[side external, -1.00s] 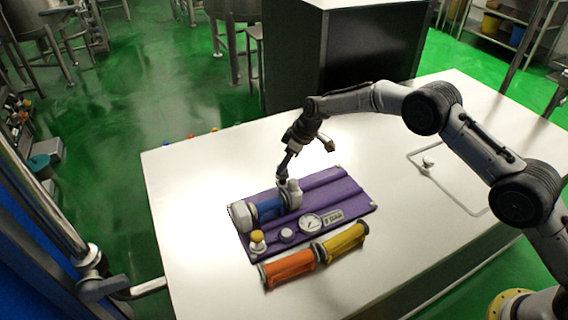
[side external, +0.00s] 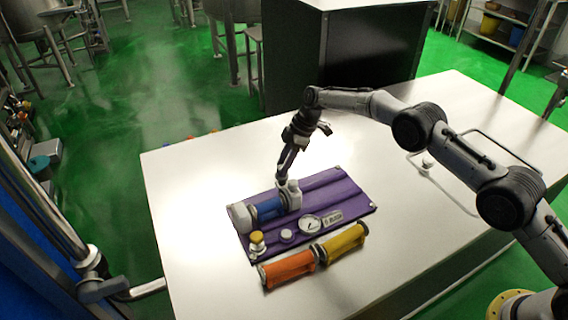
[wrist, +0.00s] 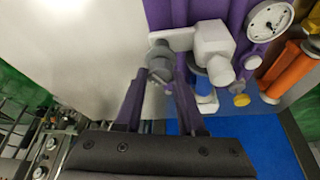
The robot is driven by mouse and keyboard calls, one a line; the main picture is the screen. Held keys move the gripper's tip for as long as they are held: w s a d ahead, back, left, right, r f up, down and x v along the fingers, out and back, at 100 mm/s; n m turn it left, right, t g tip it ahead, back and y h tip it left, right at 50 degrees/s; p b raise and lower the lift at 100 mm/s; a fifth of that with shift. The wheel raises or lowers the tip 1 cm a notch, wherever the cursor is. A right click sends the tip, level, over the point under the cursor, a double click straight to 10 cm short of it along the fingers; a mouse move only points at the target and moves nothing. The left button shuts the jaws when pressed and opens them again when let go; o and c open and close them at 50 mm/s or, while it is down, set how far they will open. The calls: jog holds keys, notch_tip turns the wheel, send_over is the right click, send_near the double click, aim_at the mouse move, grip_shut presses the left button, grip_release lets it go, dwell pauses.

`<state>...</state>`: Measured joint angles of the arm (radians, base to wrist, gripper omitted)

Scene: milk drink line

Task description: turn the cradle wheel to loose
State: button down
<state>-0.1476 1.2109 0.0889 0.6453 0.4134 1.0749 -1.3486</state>
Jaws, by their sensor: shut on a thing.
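The cradle wheel (wrist: 160,62) is a small grey round knob at the end of a white arm of the cradle. My gripper (wrist: 161,72) has its two dark purple fingers on either side of the wheel and is shut on it. In the side view my gripper (side external: 281,181) reaches down to the far side of the white cradle fitting (side external: 294,196); the wheel itself is hidden or too small there. The fitting sits at the right end of a blue cylinder (side external: 268,208) with a white end cap. The cylinder lies on a purple board (side external: 335,192).
The board also carries a dial gauge (side external: 311,224), a yellow knob (side external: 257,238) and a white knob (side external: 287,235). An orange cylinder (side external: 288,270) and a yellow cylinder (side external: 343,243) lie along its front edge. The white table (side external: 420,215) is clear on the right.

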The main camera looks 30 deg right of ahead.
dwell(0.3)
jog(key=c, duration=0.5)
grip_release()
jog(key=v, duration=1.4)
